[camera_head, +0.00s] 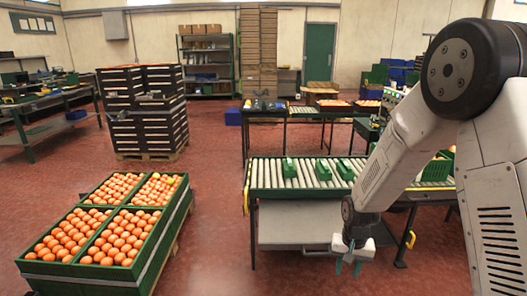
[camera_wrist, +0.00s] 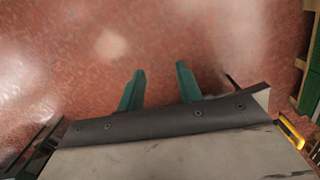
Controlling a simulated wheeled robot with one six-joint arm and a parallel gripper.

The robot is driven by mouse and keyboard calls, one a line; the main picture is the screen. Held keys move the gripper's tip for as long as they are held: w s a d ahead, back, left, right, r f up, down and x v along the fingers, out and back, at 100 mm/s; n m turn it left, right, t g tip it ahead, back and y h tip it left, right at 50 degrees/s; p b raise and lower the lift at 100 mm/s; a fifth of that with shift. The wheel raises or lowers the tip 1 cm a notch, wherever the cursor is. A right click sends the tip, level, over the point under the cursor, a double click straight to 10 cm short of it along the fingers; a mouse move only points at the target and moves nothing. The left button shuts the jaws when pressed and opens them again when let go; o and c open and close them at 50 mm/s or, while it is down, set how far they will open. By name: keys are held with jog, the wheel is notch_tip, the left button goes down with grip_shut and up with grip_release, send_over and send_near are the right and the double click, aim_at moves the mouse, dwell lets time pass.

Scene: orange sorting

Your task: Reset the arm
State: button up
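My gripper (camera_head: 347,268) hangs at the end of my arm, in front of the roller conveyor table in the head view. Its two green fingers point down toward the floor. In the wrist view my gripper (camera_wrist: 160,85) shows its two green fingers spread apart, with only red floor between and beyond them. It is open and holds nothing. My arm comes in from the right edge of the head view and bends down to the gripper.
A roller conveyor (camera_head: 265,177) with several green items on it stands behind my gripper. Green crates of oranges (camera_head: 75,268) sit on a pallet at the lower left. Stacked black crates (camera_head: 145,135) stand farther back. Red floor (camera_head: 222,220) is clear between the orange crates and the conveyor.

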jog(key=s+d+r+n+t, duration=0.1)
jog(key=s+d+r+n, duration=0.1)
jog(key=s+r, duration=2.7)
jog(key=shift+r+n+t, duration=0.3)
jog(key=shift+n+t, duration=0.1)
jog(key=shift+n, duration=0.1)
